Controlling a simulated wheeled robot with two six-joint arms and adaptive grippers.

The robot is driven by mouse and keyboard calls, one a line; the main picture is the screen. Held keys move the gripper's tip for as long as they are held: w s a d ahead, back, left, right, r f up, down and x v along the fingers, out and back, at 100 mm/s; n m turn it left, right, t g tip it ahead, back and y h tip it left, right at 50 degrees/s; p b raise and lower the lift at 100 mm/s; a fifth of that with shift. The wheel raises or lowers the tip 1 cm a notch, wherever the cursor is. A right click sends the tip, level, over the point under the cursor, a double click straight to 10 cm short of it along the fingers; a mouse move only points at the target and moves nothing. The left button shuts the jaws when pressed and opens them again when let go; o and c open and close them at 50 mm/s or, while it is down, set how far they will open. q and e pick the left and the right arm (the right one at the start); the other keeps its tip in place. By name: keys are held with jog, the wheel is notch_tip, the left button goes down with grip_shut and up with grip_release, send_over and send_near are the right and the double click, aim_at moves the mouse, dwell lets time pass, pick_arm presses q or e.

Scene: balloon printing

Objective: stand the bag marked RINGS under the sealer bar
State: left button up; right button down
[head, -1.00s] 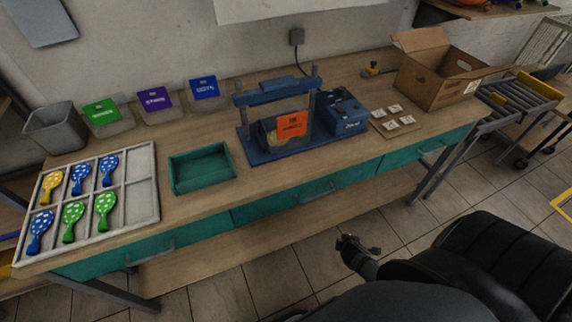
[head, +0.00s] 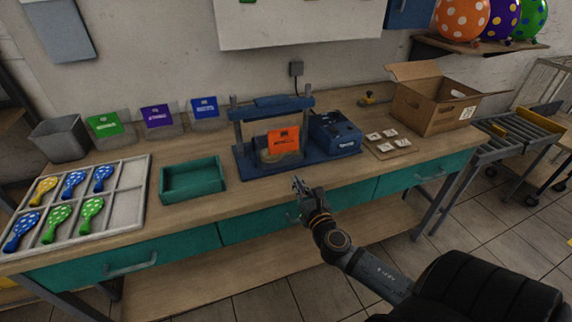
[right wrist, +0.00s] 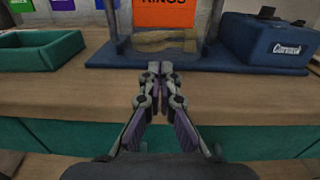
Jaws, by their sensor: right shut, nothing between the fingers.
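The bag marked RINGS, with an orange label (head: 283,141), stands on the blue base of the sealer (head: 240,158), beneath the sealer bar (head: 272,112). In the right wrist view its orange label (right wrist: 165,12) reads RINGS, above the bag's clear lower part with tan contents (right wrist: 160,40). My left gripper is not in view.
A green tray (head: 192,182) lies left of the sealer. A blue box (head: 335,135), a board with white tiles (head: 385,143) and a cardboard box (head: 435,105) stand right. Bare bench lies before the sealer.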

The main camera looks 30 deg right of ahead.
aim_at(283, 159)
jog(key=p+x, duration=0.1)
jog(key=x, duration=0.7)
jog(key=shift+w, duration=0.15)
jog(key=shift+w+d, duration=0.1)
jog(key=shift+w, duration=0.55)
jog(key=shift+w+d+r+p, duration=0.15)
jog(key=shift+w+p, duration=0.3)
jog(key=shift+w, duration=0.15)
jog(key=shift+w+f, duration=0.2)
jog(key=shift+w, duration=0.15)
jog(key=shift+s+d, duration=0.1)
